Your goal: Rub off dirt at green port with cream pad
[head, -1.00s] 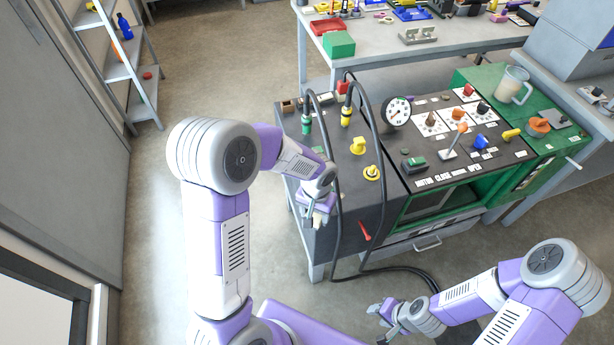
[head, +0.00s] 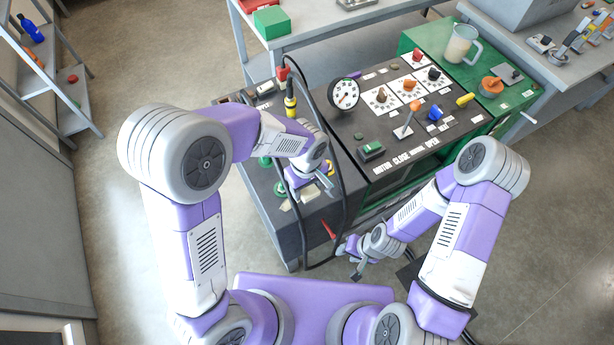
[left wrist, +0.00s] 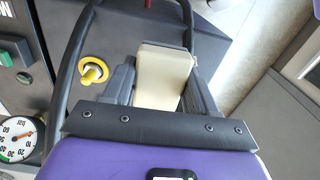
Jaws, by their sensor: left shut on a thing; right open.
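My left gripper (head: 312,192) is shut on the cream pad (left wrist: 163,76), which stands between its two fingers in the left wrist view. The gripper is over the left part of the dark cart top (head: 262,205). A green fitting (head: 280,188) shows just left of the gripper, and another green piece (head: 265,161) shows partly behind my left arm. I cannot tell which is the green port, nor see dirt or contact with the pad. My right gripper (head: 356,271) is open and empty, low in front of the cart.
Black hoses loop around my left wrist. A yellow connector (head: 290,106) and a pressure gauge (head: 343,94) stand nearby. A yellow-ringed fitting (left wrist: 93,72) lies beside the left fingers. A panel of knobs and levers (head: 408,124) is to the right. The floor at left is clear.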

